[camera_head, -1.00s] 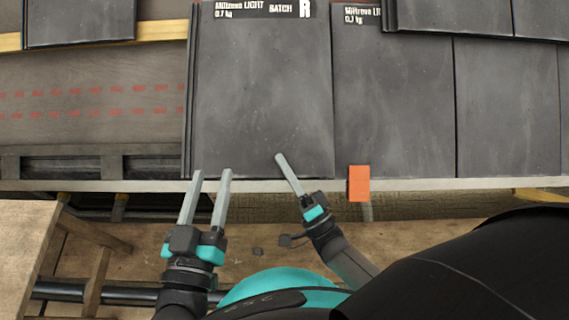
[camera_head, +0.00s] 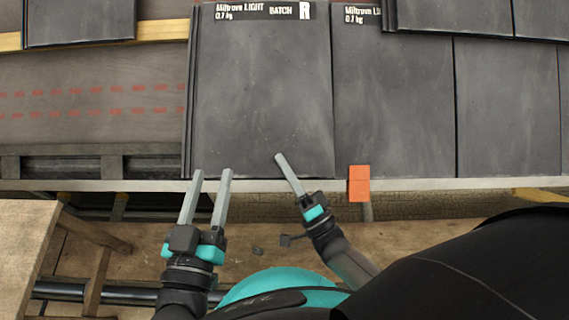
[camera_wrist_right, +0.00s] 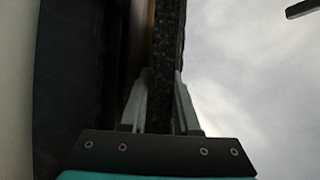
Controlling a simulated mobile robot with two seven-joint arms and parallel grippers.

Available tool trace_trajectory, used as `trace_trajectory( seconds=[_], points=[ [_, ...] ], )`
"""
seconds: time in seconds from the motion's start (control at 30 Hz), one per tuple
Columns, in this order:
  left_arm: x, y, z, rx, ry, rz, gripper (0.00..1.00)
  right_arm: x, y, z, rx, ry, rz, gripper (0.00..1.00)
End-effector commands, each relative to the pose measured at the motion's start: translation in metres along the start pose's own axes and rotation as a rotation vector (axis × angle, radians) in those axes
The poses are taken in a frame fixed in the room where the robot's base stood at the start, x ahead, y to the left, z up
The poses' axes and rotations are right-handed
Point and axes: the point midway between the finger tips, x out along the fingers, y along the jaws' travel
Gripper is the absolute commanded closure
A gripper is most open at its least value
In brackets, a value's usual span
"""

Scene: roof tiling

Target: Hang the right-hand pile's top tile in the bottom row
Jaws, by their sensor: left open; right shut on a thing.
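A dark grey tile (camera_head: 262,95) with a white-lettered "Miltrova LIGHT BATCH R" label lies in the bottom row, its lower edge at the pale eave strip. My right gripper (camera_head: 279,158) is at the tile's lower edge, one finger showing on its upper face. In the right wrist view the right gripper (camera_wrist_right: 158,85) is shut on the tile's edge (camera_wrist_right: 165,70), with a finger on each side. My left gripper (camera_head: 212,173) is open and empty, just below the tile's lower left corner. The piles are not in view.
Neighbouring tiles (camera_head: 393,105) continue to the right in the row. To the left lies bare underlay (camera_head: 90,95) with red print and a yellow batten (camera_head: 160,31). An orange block (camera_head: 359,184) sits at the eave edge. Wooden scaffold boards (camera_head: 235,245) lie below.

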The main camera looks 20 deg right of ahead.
Motion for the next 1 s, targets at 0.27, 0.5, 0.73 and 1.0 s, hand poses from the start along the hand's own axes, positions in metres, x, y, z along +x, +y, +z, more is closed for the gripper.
trace_trajectory(
  seconds=[0.27,0.5,0.73,1.0],
  points=[
    [0.000,0.000,0.000,0.000,0.000,0.000,0.50,0.000,-0.003,0.001,-0.001,0.002,-0.011,0.55],
    [0.000,0.000,0.000,0.000,0.000,0.000,0.50,-0.001,-0.002,0.001,0.000,0.002,-0.007,0.35],
    [0.000,0.000,0.000,0.000,0.000,0.000,0.50,-0.004,0.002,0.002,0.002,-0.002,0.008,0.35],
    [0.000,0.000,0.000,0.000,-0.001,-0.001,0.50,-0.019,0.002,0.002,0.001,-0.002,0.006,0.35]
  ],
)
